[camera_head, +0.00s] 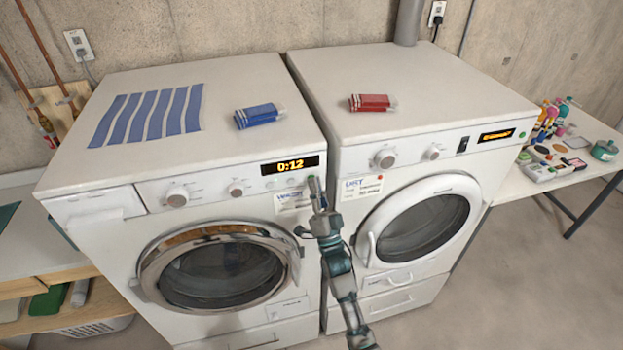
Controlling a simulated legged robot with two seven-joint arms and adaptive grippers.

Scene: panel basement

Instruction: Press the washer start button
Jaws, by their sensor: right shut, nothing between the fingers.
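The washer (160,215) is the white front-loader on the left, with a round chrome-rimmed door. Its control panel has two knobs, small buttons and a lit display (290,165) reading 0:12. My right gripper (315,186) is shut and empty, its arm reaching up from the bottom of the view. Its fingertips are at the right end of the washer's panel, just below and right of the display. A small greenish spot shows at the tips; I cannot tell whether it is the start button or whether the tips touch it. My left gripper is not in view.
The dryer (400,160) stands right of the washer, with its own knobs, display and green button. Blue boxes (258,115) and blue strips lie on the washer; red boxes (372,102) lie on the dryer. A cluttered table (595,155) stands right; open floor lies in front of it.

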